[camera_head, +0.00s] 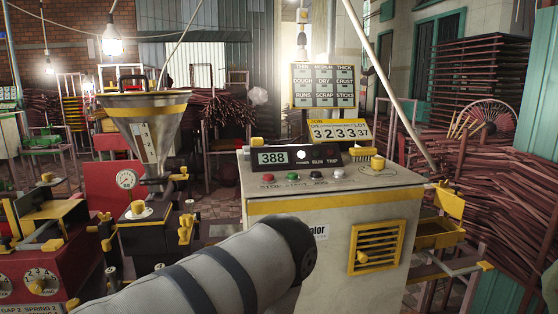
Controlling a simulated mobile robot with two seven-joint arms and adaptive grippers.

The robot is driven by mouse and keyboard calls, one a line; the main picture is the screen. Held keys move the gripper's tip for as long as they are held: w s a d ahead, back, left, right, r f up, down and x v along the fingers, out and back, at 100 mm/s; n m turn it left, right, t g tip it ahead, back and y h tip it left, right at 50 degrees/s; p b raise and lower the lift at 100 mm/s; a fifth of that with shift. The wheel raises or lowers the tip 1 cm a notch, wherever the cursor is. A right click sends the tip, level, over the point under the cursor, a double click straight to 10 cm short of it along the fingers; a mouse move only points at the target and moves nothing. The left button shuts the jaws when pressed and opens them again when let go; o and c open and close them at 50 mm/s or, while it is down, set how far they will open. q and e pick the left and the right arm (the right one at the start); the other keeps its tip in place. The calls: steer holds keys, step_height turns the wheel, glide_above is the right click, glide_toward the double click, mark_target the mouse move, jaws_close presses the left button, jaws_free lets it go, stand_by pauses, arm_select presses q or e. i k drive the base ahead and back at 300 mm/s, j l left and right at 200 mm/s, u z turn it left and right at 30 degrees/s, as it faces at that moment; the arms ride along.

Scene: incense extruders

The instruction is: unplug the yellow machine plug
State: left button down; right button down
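A white cabinet machine with a yellow stripe (340,203) stands at centre right. Its sloped top has coloured buttons, a display reading 388 and a yellow knob (377,163). A yellow louvred vent (377,247) is on its front. I cannot make out a plug, cord or socket for certain. A grey arm link of mine with dark bands comes in from the lower left and covers the cabinet's lower left front. Neither gripper shows.
A hopper machine with a metal funnel (146,112) stands to the left, beside a red machine with dials (38,270). Yellow trays (438,236) stick out right of the cabinet. Piles of brown sticks (490,185) fill the right side. A sign board (323,86) stands behind.

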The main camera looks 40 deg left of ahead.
mark_target(255, 141)
steer(key=u, duration=1.45)
